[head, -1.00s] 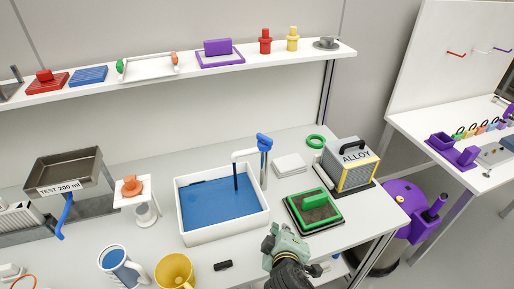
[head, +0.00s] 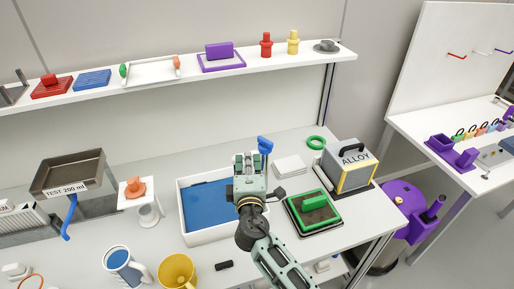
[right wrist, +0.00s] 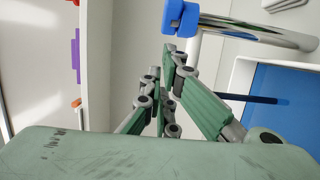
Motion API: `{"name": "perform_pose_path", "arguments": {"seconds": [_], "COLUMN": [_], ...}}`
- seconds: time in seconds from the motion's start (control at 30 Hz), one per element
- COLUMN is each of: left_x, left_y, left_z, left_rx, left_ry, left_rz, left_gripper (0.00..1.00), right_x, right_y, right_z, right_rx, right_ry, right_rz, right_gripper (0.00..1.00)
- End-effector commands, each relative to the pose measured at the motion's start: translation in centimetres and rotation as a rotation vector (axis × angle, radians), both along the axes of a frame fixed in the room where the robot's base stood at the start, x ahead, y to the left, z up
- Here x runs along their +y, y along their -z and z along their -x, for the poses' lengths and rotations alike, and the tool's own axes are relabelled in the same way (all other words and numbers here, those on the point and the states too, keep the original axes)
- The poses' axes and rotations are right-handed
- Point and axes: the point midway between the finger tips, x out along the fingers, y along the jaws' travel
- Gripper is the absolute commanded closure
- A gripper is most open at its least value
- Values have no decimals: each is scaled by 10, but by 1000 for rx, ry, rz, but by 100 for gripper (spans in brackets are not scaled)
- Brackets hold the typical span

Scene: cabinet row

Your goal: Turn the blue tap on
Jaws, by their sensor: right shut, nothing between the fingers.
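The tap's blue handle (head: 265,145) shows just behind my right gripper in the head view, above the right side of a white basin (head: 208,240) with a blue inside. My gripper hides the spout there. In the right wrist view the blue handle (right wrist: 181,18) sits at the end of a shiny metal pipe (right wrist: 255,32), just past the fingertips. A dark blue strip (right wrist: 250,98) shows near the basin; I cannot tell if it is water. My right gripper (head: 251,157), also in the right wrist view (right wrist: 167,52), is shut and empty, close to the handle; contact is unclear. My left gripper is not in view.
A green-framed tray (head: 313,211) and the ALLOY box (head: 349,166) stand right of the basin. A blue-white mug (head: 122,266) and a yellow mug (head: 177,271) are in front. A shelf (head: 130,85) runs above the back.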

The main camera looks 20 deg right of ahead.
Motion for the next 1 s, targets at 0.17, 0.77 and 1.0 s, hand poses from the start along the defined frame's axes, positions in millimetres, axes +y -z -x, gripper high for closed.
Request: {"name": "perform_pose_path", "arguments": {"seconds": [0.17, 0.77, 1.0], "left_x": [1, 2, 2], "left_y": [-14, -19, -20], "left_z": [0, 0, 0], "left_rx": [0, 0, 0], "left_ry": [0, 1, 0], "left_rz": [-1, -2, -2], "left_gripper": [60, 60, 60], "right_x": [-20, -38, -50], "right_y": [-3, 1, 1], "right_z": [-21, -31, -31], "right_rx": [2, 1, 2], "right_ry": [3, 0, -106], "right_rz": [4, -1, 4], "right_gripper": [100, 100, 100]}}
